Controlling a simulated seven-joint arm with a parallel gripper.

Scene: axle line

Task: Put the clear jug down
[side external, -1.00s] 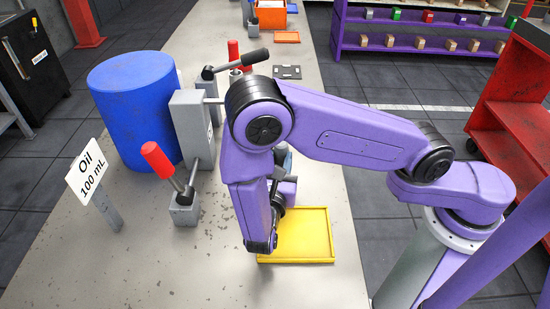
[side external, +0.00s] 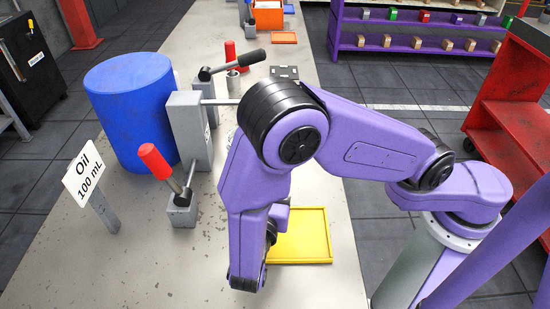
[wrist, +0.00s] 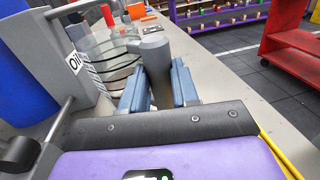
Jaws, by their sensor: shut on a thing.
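The clear jug (wrist: 113,48) shows in the wrist view, with dark bands on its side and a thick grey handle (wrist: 153,52). My gripper (wrist: 160,84) has its blue fingers on both sides of the handle and is shut on it. The jug looks upright, close to the grey block with the "Oil" label (wrist: 77,62). In the side view my arm hides my fingers and most or all of the jug. I cannot tell whether its base touches the table.
A yellow tray (side external: 329,243) lies on the table right of my arm. A blue drum (side external: 131,115), grey block (side external: 187,130) and red-handled lever (side external: 156,162) stand on the left. An "Oil 100 mL" sign (side external: 89,174) stands in front.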

